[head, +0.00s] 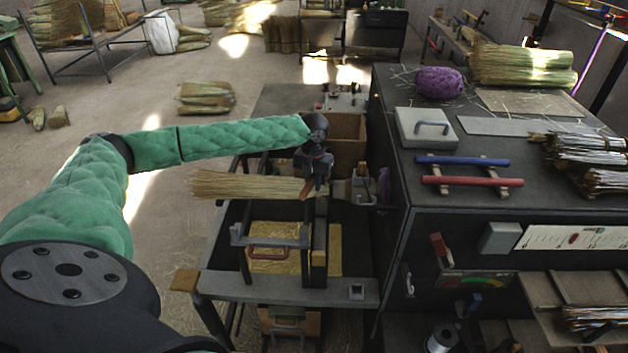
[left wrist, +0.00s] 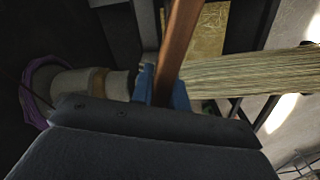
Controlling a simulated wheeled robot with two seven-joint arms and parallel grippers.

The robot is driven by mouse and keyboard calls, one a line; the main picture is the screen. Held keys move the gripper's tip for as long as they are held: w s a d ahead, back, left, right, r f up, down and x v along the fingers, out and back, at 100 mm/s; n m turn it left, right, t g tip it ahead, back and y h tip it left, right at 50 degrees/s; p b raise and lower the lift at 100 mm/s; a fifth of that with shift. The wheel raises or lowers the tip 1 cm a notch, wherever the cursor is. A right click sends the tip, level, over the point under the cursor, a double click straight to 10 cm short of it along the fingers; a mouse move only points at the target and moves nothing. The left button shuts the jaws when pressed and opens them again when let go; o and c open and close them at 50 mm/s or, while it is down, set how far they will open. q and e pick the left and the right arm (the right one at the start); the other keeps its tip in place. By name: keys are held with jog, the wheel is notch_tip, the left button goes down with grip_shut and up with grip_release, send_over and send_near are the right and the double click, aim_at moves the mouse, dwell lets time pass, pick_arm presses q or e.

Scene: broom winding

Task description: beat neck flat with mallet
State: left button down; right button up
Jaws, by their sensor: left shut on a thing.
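My left gripper (head: 313,180) is over the winding stand, shut on a brown wooden bar that looks like the mallet's handle (head: 308,187). In the left wrist view the handle (left wrist: 180,45) runs up from between the blue fingertips (left wrist: 163,88). I cannot make out the mallet's head. The broom (head: 245,185) lies level across the stand, its straw pointing left. In the left wrist view its straw (left wrist: 250,75) fans out to the right. The neck is mostly hidden by my gripper, and I cannot tell whether the mallet touches it. My right gripper is not in view.
The winding stand (head: 225,287) has a dark frame and a straw-coloured tray below. A dark workbench (head: 390,100) on the right holds a purple ball (head: 440,82), a grey block with handle (head: 427,128), blue (head: 462,160) and red (head: 470,181) bars. Open floor lies left.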

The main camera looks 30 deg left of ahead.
pick_arm(q)
jog(key=shift+s+d+f, duration=0.2)
jog(key=shift+s+f, duration=0.1)
jog(key=shift+f, duration=0.2)
jog(key=shift+d, duration=0.3)
jog(key=r, duration=0.6)
jog(key=w+r, duration=0.1)
jog(key=r, duration=0.3)
jog(key=shift+a, duration=0.4)
jog(key=shift+s+a+f, duration=0.1)
jog(key=shift+a+f, duration=0.05)
jog(key=shift+f, duration=1.4)
